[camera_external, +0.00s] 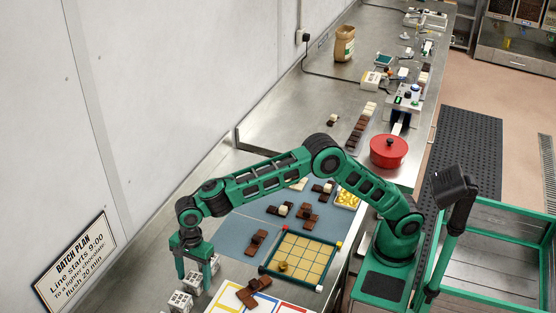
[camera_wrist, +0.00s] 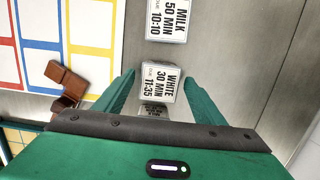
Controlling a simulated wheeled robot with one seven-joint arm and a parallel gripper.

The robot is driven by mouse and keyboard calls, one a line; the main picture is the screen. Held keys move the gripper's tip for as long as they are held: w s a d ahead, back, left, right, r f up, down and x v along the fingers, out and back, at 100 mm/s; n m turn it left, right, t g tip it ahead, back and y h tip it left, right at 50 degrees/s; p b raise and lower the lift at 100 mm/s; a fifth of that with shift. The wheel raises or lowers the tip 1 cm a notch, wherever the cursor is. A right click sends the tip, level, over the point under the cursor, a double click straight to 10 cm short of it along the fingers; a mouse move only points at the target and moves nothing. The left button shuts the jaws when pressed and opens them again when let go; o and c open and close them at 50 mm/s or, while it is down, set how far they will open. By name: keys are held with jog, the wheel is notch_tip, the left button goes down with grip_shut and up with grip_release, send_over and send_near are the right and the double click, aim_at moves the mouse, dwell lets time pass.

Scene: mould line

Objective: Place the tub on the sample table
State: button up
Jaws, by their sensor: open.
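My gripper (camera_external: 193,270) is open and points down at the front left of the steel counter. In the wrist view its fingers (camera_wrist: 158,80) stand on either side of a white labelled block reading "WHITE 30 MIN" (camera_wrist: 157,82); I cannot tell whether they touch it. A small pale tub (camera_external: 347,198) filled with yellow pieces stands at the counter's right edge, well away from my gripper and partly behind my arm. I cannot tell which surface is the sample table.
A "MILK 50 MIN" block (camera_wrist: 167,20) stands close by. A white sheet with coloured frames (camera_wrist: 92,35) lies to the left, with brown chocolate pieces (camera_wrist: 64,76) at its edge. A gridded yellow tray (camera_external: 302,252) and a red pot (camera_external: 388,152) are farther right.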

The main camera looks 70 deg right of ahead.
aim_at(197, 274)
notch_tip(197, 274, up, 11)
jog(key=d, duration=0.1)
jog(key=shift+d+f, duration=0.15)
jog(key=shift+d, duration=0.15)
